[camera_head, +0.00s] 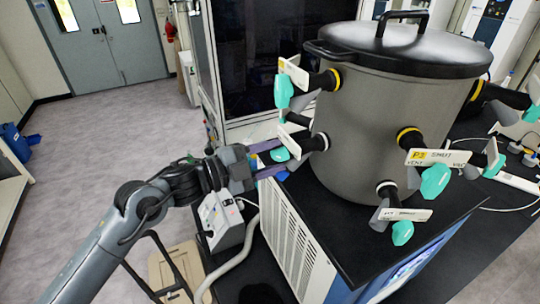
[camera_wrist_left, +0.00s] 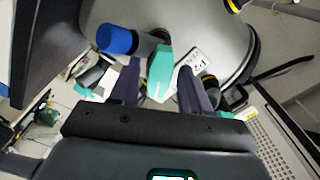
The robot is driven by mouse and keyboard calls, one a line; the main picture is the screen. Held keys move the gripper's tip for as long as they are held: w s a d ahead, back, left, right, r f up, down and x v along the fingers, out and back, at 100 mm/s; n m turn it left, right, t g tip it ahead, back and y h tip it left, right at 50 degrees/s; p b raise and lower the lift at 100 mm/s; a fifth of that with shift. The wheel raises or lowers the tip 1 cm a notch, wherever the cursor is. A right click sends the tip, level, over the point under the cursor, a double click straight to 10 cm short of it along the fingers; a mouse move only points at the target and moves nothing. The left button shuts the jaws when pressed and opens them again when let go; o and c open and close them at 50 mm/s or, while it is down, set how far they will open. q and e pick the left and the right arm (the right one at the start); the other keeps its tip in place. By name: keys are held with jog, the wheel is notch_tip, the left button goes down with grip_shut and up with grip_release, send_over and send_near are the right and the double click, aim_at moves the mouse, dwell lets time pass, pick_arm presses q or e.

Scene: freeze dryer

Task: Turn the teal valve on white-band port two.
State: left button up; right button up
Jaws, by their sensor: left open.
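The steel drum chamber (camera_head: 365,120) carries several side ports with teal valve handles and white label plates. My left gripper (camera_head: 281,155) is at the lower left port (camera_head: 314,142). Its teal valve handle (camera_head: 282,154) lies between my fingers. In the left wrist view the fingers (camera_wrist_left: 160,88) stand open on both sides of the teal handle (camera_wrist_left: 160,72), with gaps showing. The lower front port has another teal handle (camera_head: 402,232); its small label is hard to read. My right gripper is not in view.
The upper left teal handle (camera_head: 283,91) hangs above my gripper. A black-lidded top (camera_head: 400,48) covers the drum. A pump (camera_head: 222,218) stands below my arm.

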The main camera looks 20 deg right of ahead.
pick_arm(q)
grip_shut()
